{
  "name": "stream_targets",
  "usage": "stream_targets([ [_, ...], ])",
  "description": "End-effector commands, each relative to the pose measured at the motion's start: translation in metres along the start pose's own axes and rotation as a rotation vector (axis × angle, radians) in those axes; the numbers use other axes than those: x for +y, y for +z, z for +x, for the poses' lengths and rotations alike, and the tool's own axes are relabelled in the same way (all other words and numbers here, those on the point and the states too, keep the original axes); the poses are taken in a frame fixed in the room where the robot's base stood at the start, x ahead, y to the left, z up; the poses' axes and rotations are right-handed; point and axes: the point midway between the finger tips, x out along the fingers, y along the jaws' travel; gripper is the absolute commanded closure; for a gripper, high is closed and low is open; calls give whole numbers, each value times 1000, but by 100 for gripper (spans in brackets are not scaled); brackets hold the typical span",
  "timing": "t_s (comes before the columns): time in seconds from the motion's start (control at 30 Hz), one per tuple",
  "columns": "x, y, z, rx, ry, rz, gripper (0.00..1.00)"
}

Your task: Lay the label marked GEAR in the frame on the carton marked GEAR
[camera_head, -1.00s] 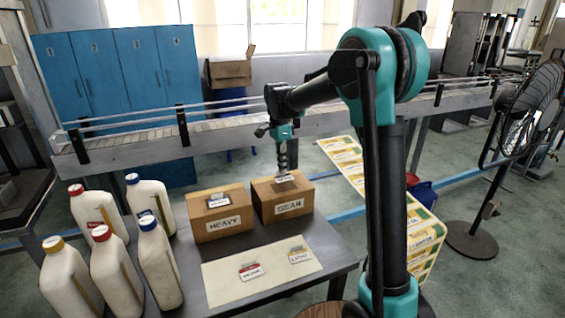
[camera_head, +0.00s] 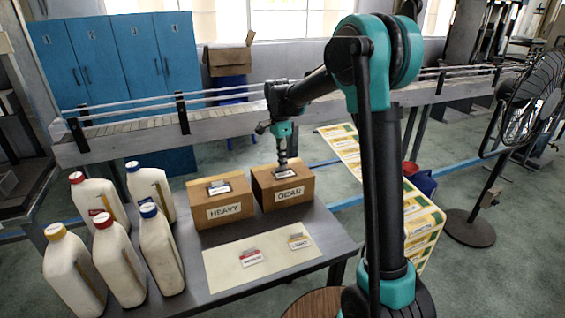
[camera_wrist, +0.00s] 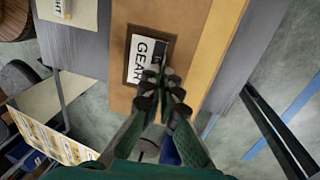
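The GEAR carton (camera_head: 263,203) is a brown box at the back right of the grey table, with a white GEAR sign on its front. On its top is a dark frame (camera_wrist: 127,70). The white GEAR label (camera_wrist: 150,50), with a black strip, lies within the frame's outline in the wrist view; it also shows on the carton top in the head view (camera_head: 284,174). I cannot tell whether it lies fully flat. My gripper (camera_wrist: 163,84) points down over the carton, its fingertips close together at the label's edge, seemingly pinching it.
The HEAVY carton (camera_head: 220,227) stands just left, with a label on top. A pale mat (camera_head: 222,272) in front holds a red-striped label (camera_head: 251,258) and a yellow-striped label (camera_head: 299,241). Several white jugs (camera_head: 119,262) crowd the table's left. A conveyor (camera_head: 225,123) runs behind.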

Motion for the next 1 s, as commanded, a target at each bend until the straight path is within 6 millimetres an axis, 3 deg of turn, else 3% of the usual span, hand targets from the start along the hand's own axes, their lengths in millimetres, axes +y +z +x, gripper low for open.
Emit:
stream_targets([
  [0.43, 0, 0, 1, 0, 0, 0, 100],
  [0.67, 0, 0, 1, 0, 0, 0, 71],
  [0.87, 0, 0, 1, 0, 0, 0, 71],
  [1.0, 0, 0, 1, 0, 0, 0, 56],
])
